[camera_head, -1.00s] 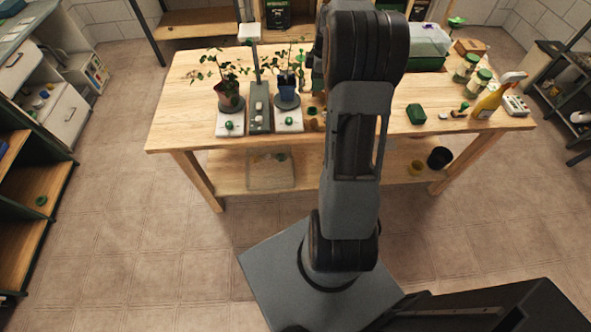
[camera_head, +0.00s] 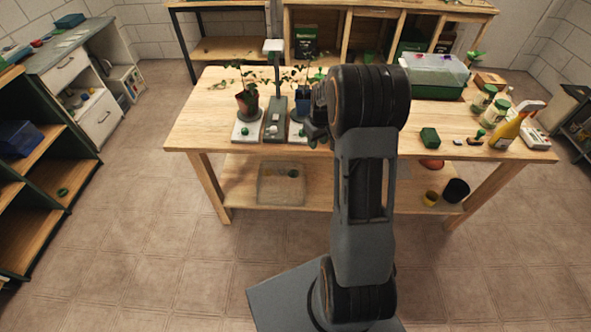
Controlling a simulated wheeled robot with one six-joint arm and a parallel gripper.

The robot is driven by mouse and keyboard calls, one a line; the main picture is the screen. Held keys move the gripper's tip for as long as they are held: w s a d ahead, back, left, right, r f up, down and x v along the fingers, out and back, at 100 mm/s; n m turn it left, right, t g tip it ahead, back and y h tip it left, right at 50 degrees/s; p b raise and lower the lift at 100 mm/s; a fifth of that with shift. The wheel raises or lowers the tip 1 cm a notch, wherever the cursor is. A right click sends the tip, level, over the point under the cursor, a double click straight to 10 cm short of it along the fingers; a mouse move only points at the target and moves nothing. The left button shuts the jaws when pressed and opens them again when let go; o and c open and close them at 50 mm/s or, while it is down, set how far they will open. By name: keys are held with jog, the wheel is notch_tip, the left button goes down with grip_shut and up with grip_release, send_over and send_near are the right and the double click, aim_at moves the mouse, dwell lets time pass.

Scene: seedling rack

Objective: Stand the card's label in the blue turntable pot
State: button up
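The blue pot (camera_head: 302,101) holds a leafy plant and stands on a dark round turntable on the bench, at the right of a pair of potted plants. The reddish pot (camera_head: 246,105) with the other plant stands on the left turntable. My gripper (camera_head: 314,136) is at the end of my arm, just right of and in front of the blue pot, overlapping its right side in the picture. Its fingers are small and dark, so I cannot tell whether they are open or hold anything. I cannot make out the label or card.
A grey post with a white top (camera_head: 273,46) rises between the two pots. My arm hides the bench's middle.

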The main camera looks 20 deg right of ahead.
jog(key=a+f+m+b, duration=0.2)
jog(key=a+f+b, duration=0.1)
jog(key=a+f, duration=0.5)
jog(key=shift+s+f+b, duration=0.15)
jog(key=shift+f+b, duration=0.2)
jog(key=shift+b, duration=0.05)
jog(key=s+a+r+t, duration=0.1)
jog(key=s+a+r, duration=0.3)
jog(key=s+r, duration=0.5)
jog(key=s+a+r+t, duration=0.1)
jog(key=s+a+r, duration=0.3)
jog(key=s+r, duration=0.5)
jog(key=shift+s+r, duration=0.15)
jog(key=shift+s, duration=0.95)
